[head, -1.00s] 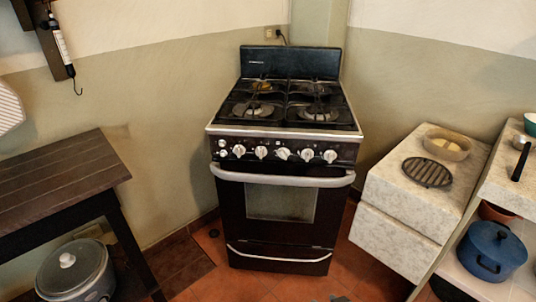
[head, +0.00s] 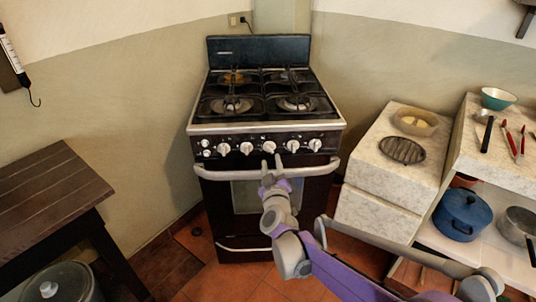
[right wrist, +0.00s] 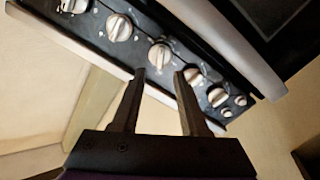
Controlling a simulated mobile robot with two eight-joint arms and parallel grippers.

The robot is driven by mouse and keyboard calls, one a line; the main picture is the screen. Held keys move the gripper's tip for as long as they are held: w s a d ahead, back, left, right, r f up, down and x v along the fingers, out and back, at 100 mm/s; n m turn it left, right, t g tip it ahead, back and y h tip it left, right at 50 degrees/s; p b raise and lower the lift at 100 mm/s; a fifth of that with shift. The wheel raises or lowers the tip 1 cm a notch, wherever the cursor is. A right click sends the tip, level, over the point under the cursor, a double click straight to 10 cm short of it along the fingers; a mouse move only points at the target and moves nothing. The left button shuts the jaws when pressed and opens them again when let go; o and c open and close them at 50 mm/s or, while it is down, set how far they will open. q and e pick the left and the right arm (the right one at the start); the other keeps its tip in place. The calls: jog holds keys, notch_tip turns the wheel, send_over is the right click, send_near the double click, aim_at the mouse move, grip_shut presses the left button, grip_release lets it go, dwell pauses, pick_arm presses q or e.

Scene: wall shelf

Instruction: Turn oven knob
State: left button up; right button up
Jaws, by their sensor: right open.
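The black oven (head: 262,175) stands against the wall with a row of white knobs on its front panel. My right gripper (head: 271,161) is open just in front of and slightly below the middle knob (head: 269,147). In the right wrist view the middle knob (right wrist: 160,56) lies just beyond the gap between the open fingers (right wrist: 160,74). The fingers appear empty, and I cannot tell whether they touch the knob. Other knobs sit on both sides of it. My left gripper is not in view.
The oven's door handle (head: 220,174) runs just below the knobs, close to my right gripper. A dark wooden table (head: 45,190) is at left. A stone counter (head: 380,170) with a bowl (head: 415,122) and a shelf with a blue pot (head: 462,215) are at right.

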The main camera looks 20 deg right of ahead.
aim_at(269, 149)
jog(key=w, duration=0.3)
jog(key=w+d, duration=0.1)
jog(key=w, duration=0.1)
jog(key=shift+w+b, duration=0.25)
jog(key=shift+b, duration=0.15)
grip_shut()
